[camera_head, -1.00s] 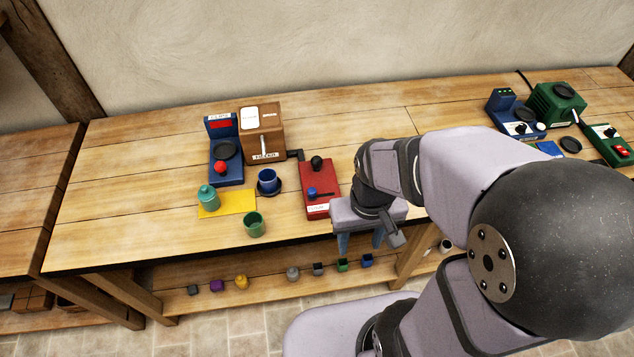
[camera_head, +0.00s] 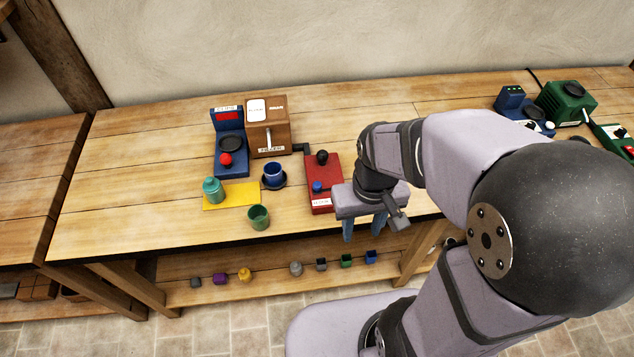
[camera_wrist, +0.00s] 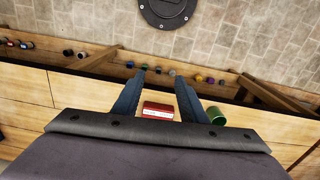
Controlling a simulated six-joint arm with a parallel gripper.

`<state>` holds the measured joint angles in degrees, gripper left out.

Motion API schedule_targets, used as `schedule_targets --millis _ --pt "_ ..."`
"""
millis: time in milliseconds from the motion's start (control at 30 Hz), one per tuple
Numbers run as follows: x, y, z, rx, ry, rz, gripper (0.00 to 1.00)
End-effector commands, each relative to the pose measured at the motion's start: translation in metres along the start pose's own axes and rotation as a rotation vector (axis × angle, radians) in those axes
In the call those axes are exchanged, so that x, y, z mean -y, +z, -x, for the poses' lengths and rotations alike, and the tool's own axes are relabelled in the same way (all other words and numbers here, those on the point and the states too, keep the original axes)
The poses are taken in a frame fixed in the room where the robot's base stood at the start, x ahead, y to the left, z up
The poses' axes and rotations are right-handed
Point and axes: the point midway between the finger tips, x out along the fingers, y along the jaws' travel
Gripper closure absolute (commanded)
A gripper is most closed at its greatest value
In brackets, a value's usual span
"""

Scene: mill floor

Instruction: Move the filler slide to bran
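The filler (camera_head: 268,133) is a brown box with a white panel on top and a small label low on its front. A pale upright lever or slide (camera_head: 268,138) shows on its front; its marks are too small to read. My gripper (camera_head: 362,231) hangs at the table's front edge, right of and in front of the filler, apart from it. In the wrist view, my gripper (camera_wrist: 161,78) has its two fingers spread with nothing between the tips. A red box (camera_wrist: 158,110) shows beyond, between the fingers' bases.
A red box (camera_head: 323,176) with black and blue knobs stands between filler and gripper. A blue scale (camera_head: 229,150), blue cup (camera_head: 274,172), teal jar (camera_head: 213,188) and green cup (camera_head: 258,216) stand nearby. Small items line the lower shelf. A green machine (camera_head: 566,102) stands far right.

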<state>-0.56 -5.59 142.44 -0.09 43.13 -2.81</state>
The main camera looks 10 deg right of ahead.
Motion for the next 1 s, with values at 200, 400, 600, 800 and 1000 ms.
schedule_targets --millis 200,400,600,800,1000 --pt "0.007 -0.065 -0.016 -0.001 0.0 0.181 0.61" --pt "0.021 -0.134 -0.029 0.001 -0.001 0.407 0.61" --pt "0.037 -0.184 -0.038 0.001 -0.001 0.596 0.61" --pt "0.047 -0.209 -0.041 0.002 -0.002 0.702 0.61" --pt "0.049 -0.215 -0.04 0.001 -0.001 0.729 0.61"
